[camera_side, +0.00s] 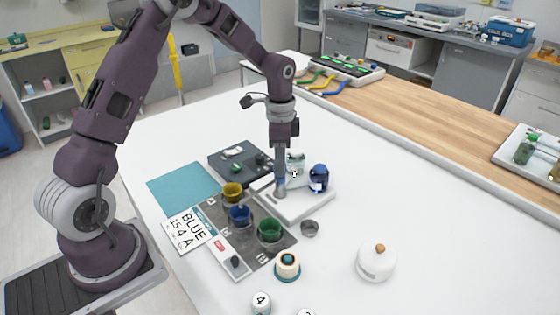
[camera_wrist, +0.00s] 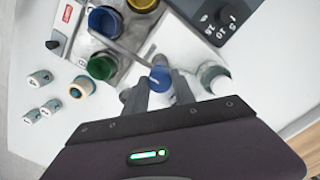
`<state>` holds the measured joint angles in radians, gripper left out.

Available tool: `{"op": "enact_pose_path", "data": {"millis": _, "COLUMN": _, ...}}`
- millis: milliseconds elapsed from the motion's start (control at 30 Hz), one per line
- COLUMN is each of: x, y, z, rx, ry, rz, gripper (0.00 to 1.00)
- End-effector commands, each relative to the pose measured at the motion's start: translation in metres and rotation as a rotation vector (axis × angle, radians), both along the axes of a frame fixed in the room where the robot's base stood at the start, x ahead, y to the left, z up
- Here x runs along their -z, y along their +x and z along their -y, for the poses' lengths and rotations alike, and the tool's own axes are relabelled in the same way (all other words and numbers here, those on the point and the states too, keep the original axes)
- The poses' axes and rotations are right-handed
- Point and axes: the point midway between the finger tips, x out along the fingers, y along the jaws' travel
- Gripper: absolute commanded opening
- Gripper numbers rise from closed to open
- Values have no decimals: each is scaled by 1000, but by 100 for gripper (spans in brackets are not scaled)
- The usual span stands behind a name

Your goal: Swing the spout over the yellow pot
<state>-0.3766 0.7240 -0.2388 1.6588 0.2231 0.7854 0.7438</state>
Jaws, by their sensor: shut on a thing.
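My gripper (camera_side: 280,188) is low over a white base plate (camera_side: 302,207). In the wrist view, my gripper (camera_wrist: 159,88) is shut around a round blue part (camera_wrist: 160,76), seemingly the spout's handle. The grey spout (camera_wrist: 122,51) runs up and left from there, with its far end by the near edge of the blue pot (camera_wrist: 103,21). The yellow pot (camera_side: 232,190) is at the back of the row; it also shows at the top of the wrist view (camera_wrist: 143,4). The blue pot (camera_side: 240,215) is in the middle. The green pot (camera_side: 270,230) is nearest the side camera.
A dark device (camera_side: 238,158) with a dial lies beyond the pots. A blue jar (camera_side: 318,177) and a pale bottle (camera_side: 295,161) stand close beside my gripper. The table's right side is mostly clear.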

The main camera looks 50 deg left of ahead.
Motion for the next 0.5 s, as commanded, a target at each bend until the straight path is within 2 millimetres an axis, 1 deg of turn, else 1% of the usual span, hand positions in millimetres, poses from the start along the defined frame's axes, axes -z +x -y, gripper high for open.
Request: {"op": "enact_pose_path", "data": {"millis": 500, "x": -1, "y": 1, "z": -1, "rx": 469, "ry": 1, "rz": 2, "gripper": 0}}
